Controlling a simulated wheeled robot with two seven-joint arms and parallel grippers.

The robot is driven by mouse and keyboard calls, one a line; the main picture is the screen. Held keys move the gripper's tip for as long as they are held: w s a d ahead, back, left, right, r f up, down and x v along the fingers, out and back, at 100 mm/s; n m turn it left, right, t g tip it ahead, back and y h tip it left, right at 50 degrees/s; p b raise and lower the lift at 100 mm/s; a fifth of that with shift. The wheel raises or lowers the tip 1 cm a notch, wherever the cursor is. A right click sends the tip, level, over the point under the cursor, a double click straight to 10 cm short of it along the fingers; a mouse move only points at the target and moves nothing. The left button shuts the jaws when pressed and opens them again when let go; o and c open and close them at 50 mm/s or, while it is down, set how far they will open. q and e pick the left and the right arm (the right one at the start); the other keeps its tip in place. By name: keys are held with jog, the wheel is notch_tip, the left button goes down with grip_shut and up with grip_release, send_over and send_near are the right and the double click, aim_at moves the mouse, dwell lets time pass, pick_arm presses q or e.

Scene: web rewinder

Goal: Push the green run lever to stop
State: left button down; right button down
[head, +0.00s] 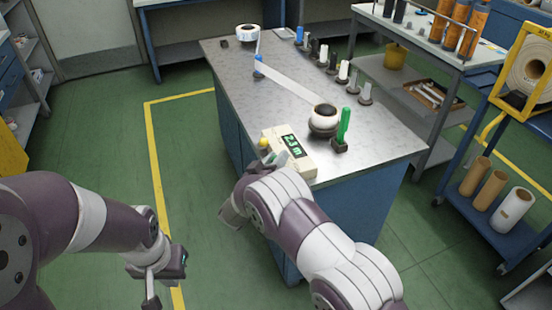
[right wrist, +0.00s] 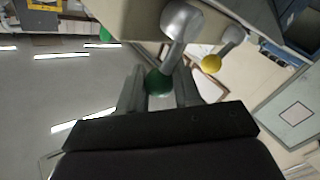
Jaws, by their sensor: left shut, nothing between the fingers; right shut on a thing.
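The green run lever shows in the right wrist view as a silver arm ending in a green ball knob (right wrist: 158,82). My right gripper (right wrist: 158,92) is shut on this knob, with one finger on each side. A second lever with a yellow knob (right wrist: 211,63) is beside it, apart from the fingers. In the head view the yellow knob (head: 263,143) is at the left side of a cream counter box (head: 291,151) reading about 2.3 m. My right arm hides the green knob there. My left gripper (head: 150,297) is shut and empty, low at the left, away from the bench.
A white web stretches across the top. A cart (head: 500,205) with rolls is at the right. Green floor left of the bench is clear.

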jog(key=shift+s+f, duration=0.1)
jog(key=shift+f, duration=0.1)
jog(key=c, duration=0.8)
grip_release()
jog(key=shift+d, duration=0.1)
jog(key=shift+r, duration=0.1)
jog(key=shift+s+a+r, duration=0.1)
jog(key=shift+s+a, duration=0.05)
jog(key=shift+a, duration=0.05)
jog(key=p+v, duration=0.3)
jog(key=v, duration=0.9)
jog(key=shift+s, duration=0.15)
